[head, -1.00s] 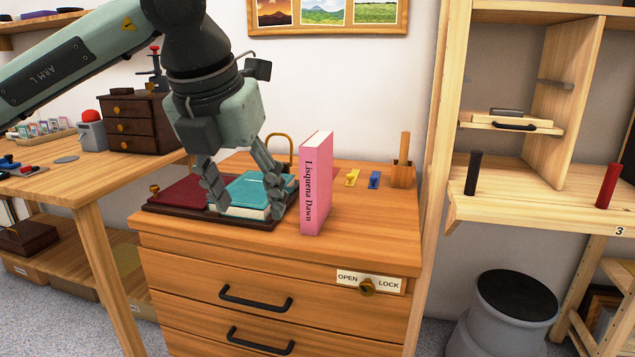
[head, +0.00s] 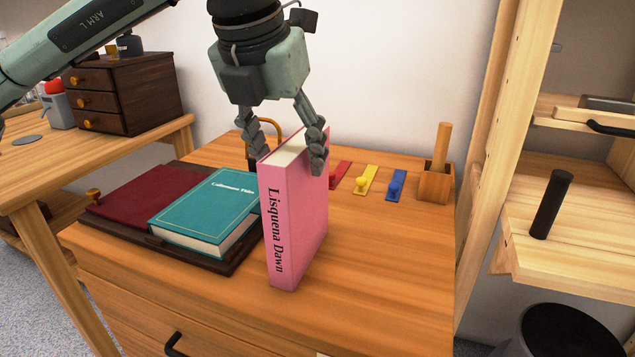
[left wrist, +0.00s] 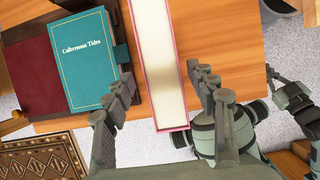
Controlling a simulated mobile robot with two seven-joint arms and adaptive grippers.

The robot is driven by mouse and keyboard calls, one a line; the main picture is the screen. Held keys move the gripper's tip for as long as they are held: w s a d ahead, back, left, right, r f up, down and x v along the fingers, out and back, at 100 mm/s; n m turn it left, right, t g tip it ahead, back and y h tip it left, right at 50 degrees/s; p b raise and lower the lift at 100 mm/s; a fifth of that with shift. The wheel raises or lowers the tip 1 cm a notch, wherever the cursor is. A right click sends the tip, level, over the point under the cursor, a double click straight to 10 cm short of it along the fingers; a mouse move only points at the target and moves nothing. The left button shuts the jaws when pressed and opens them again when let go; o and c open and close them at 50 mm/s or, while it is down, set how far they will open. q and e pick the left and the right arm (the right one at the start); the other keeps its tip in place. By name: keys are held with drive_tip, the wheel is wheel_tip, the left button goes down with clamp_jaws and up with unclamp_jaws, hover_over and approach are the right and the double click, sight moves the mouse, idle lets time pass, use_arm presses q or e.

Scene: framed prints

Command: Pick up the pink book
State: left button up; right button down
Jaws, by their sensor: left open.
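The pink book (head: 297,217), with "Lisquena Dawn" on its spine, stands upright on the wooden drawer cabinet (head: 385,270). My left gripper (head: 286,158) is open over the book's top, with one finger on each side of it in the head view. In the left wrist view, the book's pale page edge (left wrist: 158,65) lies between the two open fingers (left wrist: 163,85), with gaps on both sides. The right gripper is not in the head view; in the left wrist view, parts of my other arm show at the lower right.
A teal book (head: 208,212) lies on a dark tray (head: 217,264) beside a dark red panel (head: 150,193), left of the pink book. Red, yellow (head: 364,180) and blue (head: 396,185) hooks and a wooden holder (head: 435,186) stand behind right. The cabinet's front right is clear.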

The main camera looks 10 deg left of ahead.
use_arm(q)
drive_tip(key=shift+w+d, duration=0.1)
drive_tip(key=shift+w, duration=0.2)
drive_tip(key=shift+w+f, duration=0.2)
drive_tip(key=shift+f, duration=0.1)
drive_tip(key=x, duration=0.7)
drive_tip(key=shift+d, duration=0.25)
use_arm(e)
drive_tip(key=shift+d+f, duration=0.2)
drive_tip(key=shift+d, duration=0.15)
use_arm(q)
drive_tip(key=shift+f+b, duration=0.25)
drive_tip(key=shift+b, duration=0.25)
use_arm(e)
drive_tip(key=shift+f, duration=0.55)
use_arm(q)
clamp_jaws()
drive_tip(key=shift+r, duration=0.1)
